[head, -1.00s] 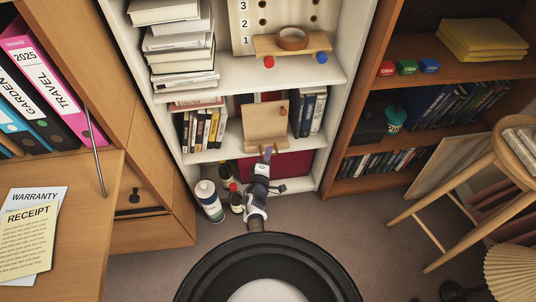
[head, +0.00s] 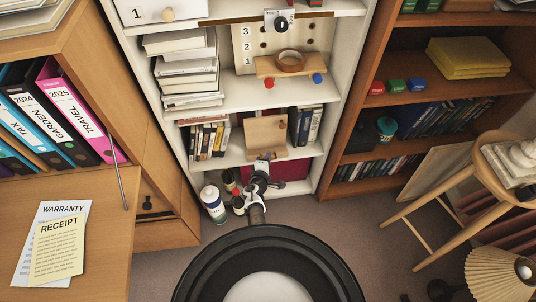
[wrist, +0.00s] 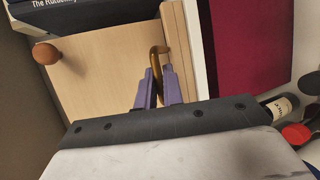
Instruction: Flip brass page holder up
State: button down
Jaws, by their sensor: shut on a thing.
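The brass page holder (wrist: 155,62) is a curved brass hook at the edge of a pale wooden board (wrist: 105,75) with a round brown knob. In the wrist view its lower part runs between the two purple fingers of my gripper (wrist: 158,88), which are shut on it. The hooked tip shows above the fingers, against the board and its side ledge. In the head view the board (head: 265,128) stands on the lower shelf of the white bookcase, and my gripper (head: 263,158) is at its lower edge. The brass piece is too small to make out there.
Books (head: 208,138) stand left of the board, and more books (head: 305,125) stand right. A dark red panel (wrist: 248,45) is below the shelf. Bottles (head: 213,203) stand on the floor just left of my arm. A wooden stool (head: 480,165) is at the right.

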jog(key=shift+w+a+r+n+g+p, duration=0.1)
jog(key=shift+w+r+n+g+p, duration=0.45)
jog(key=shift+g, duration=1.1)
jog(key=shift+w+a+r+n+g+p, duration=0.1)
jog(key=shift+w+r+n+g+p, duration=0.2)
jog(key=shift+w+g+p, duration=0.85)
jog(key=shift+w+a+r+n+g+p, duration=0.1)
jog(key=shift+w+r+n+g, duration=0.25)
jog(key=shift+g, duration=1.75)
jog(key=shift+d, duration=0.1)
jog(key=shift+s, duration=0.1)
jog(key=c, duration=1.5)
grip_release()
jog(key=shift+c, duration=0.2)
jog(key=shift+r, duration=0.1)
